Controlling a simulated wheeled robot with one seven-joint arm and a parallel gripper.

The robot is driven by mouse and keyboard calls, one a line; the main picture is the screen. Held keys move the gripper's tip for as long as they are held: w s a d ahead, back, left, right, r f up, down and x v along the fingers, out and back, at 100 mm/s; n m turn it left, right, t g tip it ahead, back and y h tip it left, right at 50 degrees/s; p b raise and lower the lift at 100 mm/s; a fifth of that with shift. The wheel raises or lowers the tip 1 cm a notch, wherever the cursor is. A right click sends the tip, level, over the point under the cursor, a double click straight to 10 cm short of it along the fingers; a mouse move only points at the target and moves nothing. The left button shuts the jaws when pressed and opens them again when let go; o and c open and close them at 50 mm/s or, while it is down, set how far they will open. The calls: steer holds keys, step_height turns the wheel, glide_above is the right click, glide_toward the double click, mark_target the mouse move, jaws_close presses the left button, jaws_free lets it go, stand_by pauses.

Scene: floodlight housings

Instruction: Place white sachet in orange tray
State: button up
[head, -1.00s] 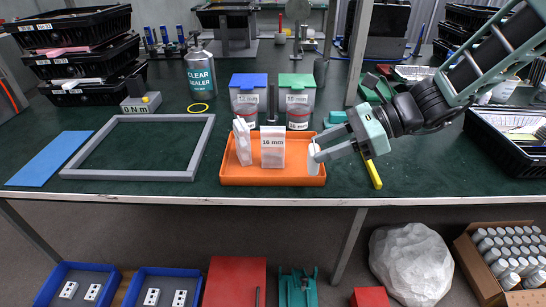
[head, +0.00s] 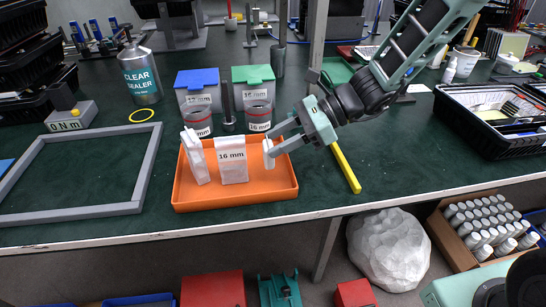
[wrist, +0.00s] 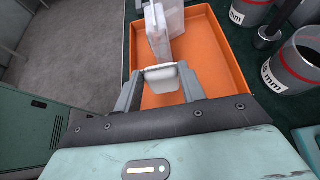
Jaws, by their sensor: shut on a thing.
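The orange tray (head: 250,196) sits on the green table. It also fills the upper middle of the wrist view (wrist: 222,72). A white sachet (head: 268,156) is held upright between my fingers over the right part of the tray. In the wrist view its near end (wrist: 168,78) shows between the fingers. My gripper (head: 275,146) is shut on it; whether the sachet's bottom touches the tray floor I cannot tell. Two other white sachets stand in the tray: one marked 16 mm (head: 232,170) in the middle and a leaning one (head: 196,160) at the left.
Behind the tray stand bins with blue (head: 197,78) and green (head: 253,74) lids, grey cups and a dark post (head: 227,105). A yellow bar (head: 345,168) lies right of the tray. A grey frame (head: 140,175) lies left.

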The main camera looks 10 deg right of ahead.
step_height(320, 180, down, 4)
steer(key=shift+f+b, duration=0.2)
steer(key=shift+b, duration=0.15)
steer(key=o, duration=1)
steer(key=shift+c, duration=0.2)
steer(key=shift+d+r, duration=0.1)
steer(key=shift+r, duration=0.05)
steer(key=p+v, duration=0.1)
steer(key=v, duration=1)
steer(key=s+a+r+n+h, duration=0.1)
steer(key=s+n+h, duration=0.4)
steer(key=s+n, duration=0.6)
steer(key=s+a+r+n+h, duration=0.1)
steer(key=s+a+n+h, duration=0.2)
steer(key=s+n, duration=0.9)
steer(key=n+h, duration=0.2)
steer(key=h, duration=0.1)
steer(key=shift+a+r+n+h, duration=0.2)
steer(key=shift+a+n+h, duration=0.1)
steer(key=shift+a+n, duration=0.1)
